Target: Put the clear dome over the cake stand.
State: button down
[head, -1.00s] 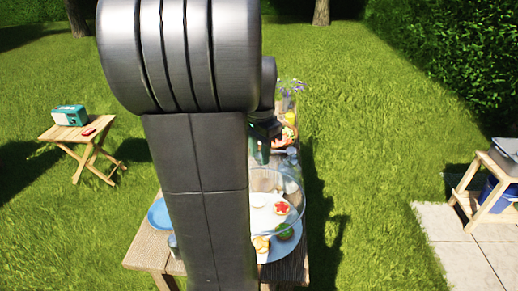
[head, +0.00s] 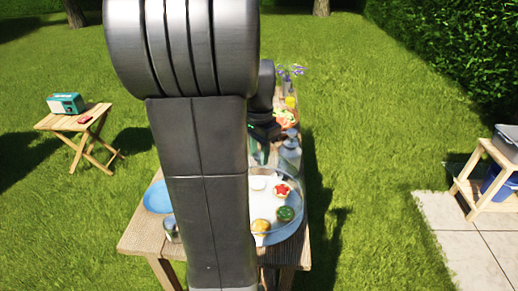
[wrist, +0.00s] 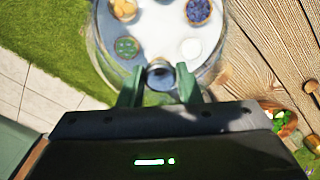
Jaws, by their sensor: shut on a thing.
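The clear dome (head: 297,190) is in the head view, seen around and above the cakes on the round pale cake stand (head: 288,234). My gripper (wrist: 160,90) is shut on the dome's knob (wrist: 160,76), with one green finger on each side. In the wrist view the stand (wrist: 160,30) with several small cakes shows through the dome, nearly below it. In the head view my arm hides the left part of the stand and dome. I cannot tell whether the dome's rim touches the stand.
The wooden table (head: 143,238) also bears a blue plate (head: 157,197) at left and a metal cup (head: 171,230). Behind the dome are a glass container (head: 290,152), a food basket (head: 286,118) and flowers (head: 291,72). Side tables stand apart on both sides.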

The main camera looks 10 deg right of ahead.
aim_at(259, 165)
jog(key=shift+f+b, duration=0.9)
jog(key=shift+f, duration=1.25)
jog(key=c, duration=1)
grip_release()
jog(key=shift+o, duration=0.2)
notch_tip(259, 165, up, 14)
jog(key=shift+f, duration=0.1)
